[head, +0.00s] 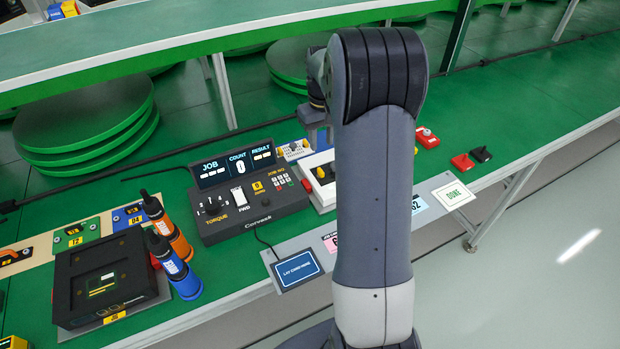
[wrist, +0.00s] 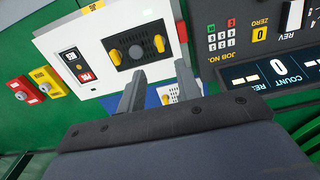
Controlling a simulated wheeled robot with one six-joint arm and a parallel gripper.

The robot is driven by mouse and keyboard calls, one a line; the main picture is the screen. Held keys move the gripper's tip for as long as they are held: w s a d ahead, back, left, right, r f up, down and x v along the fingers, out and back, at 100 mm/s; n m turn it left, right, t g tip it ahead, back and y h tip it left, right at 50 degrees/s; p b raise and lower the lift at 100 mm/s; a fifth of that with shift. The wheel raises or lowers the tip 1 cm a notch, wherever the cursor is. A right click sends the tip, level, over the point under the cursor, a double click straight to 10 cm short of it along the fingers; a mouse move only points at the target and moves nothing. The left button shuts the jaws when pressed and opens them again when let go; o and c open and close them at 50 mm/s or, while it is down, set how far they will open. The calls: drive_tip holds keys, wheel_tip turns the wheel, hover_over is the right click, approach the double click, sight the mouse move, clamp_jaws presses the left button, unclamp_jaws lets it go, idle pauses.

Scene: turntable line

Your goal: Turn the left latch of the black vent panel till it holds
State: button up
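The black vent panel (wrist: 137,45) sits in a white housing (wrist: 100,30) in the wrist view. It carries two yellow latches, one at each side of a round vent. The wrist view is turned about half round from the head view, so the left latch (wrist: 159,43) is the one on the console side. The other latch (wrist: 115,55) is farther from the console. In the head view my arm hides most of the panel, and one yellow latch (head: 320,172) shows. My gripper (wrist: 158,71) is open, its fingers apart with nothing seen between them, near the panel's edge.
A torque console (head: 250,195) stands beside the housing. A white panel with yellow knobs (head: 294,149) lies behind it. Red and black switch blocks (head: 463,162) sit to the right. Bottle-like tools (head: 175,268) and a black box (head: 105,280) stand at the left.

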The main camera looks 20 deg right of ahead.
sight(321, 170)
wheel_tip(321, 170, down, 11)
drive_tip(key=shift+r, duration=0.2)
drive_tip(key=shift+c, duration=0.5)
clamp_jaws()
